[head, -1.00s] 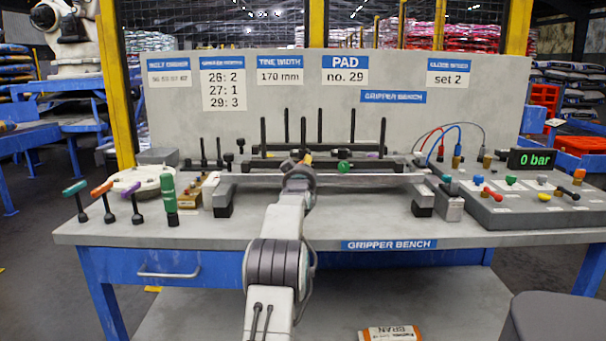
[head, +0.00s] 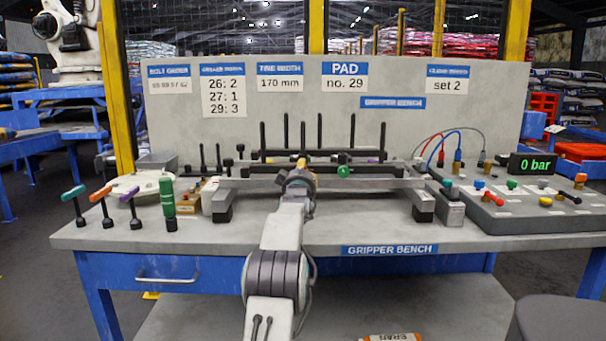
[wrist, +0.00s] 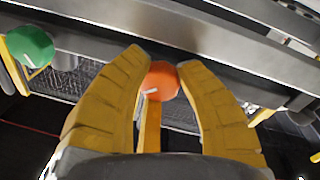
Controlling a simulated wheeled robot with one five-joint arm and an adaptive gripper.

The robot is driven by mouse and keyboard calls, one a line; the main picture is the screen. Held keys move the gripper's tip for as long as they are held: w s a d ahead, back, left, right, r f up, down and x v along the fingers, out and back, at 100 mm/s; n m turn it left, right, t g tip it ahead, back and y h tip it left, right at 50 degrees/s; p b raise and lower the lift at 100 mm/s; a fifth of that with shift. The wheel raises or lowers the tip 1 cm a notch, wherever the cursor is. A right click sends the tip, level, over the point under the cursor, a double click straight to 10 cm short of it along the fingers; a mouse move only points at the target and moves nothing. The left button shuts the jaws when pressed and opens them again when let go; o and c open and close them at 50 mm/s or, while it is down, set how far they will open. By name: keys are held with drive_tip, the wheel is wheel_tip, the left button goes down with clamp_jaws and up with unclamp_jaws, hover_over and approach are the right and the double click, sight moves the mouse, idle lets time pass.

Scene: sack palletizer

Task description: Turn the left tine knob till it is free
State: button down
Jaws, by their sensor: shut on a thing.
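My gripper (wrist: 158,72) has yellow ribbed fingers, shut on an orange knob (wrist: 160,80) with a small white mark on its face. A green knob (wrist: 32,46) is at the left of the wrist view, clear of the fingers. In the head view the green knob (head: 344,171) is to the right of my gripper (head: 301,165), so the orange knob is the left one. My arm and gripper largely hide the orange knob there. The knobs sit at the front of the tine gripper frame (head: 385,183), whose black tines (head: 320,130) stand upright behind.
Teal, orange and purple T-handles (head: 100,193) and a green-handled tool (head: 167,200) stand at the bench's left. At right are a control panel (head: 500,215) and a "0 bar" display (head: 532,164). A sign board (head: 260,110) closes the back. The bench's front strip (head: 330,232) is clear.

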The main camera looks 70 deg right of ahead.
drive_tip(key=shift+r, duration=0.25)
drive_tip(key=c, duration=1.2)
unclamp_jaws()
drive_tip(key=shift+w, duration=0.1)
drive_tip(key=o, duration=0.4)
drive_tip(key=shift+f, duration=0.2)
drive_tip(key=shift+a, duration=0.1)
drive_tip(key=shift+v, duration=5.95)
drive_tip(key=shift+c, duration=0.2)
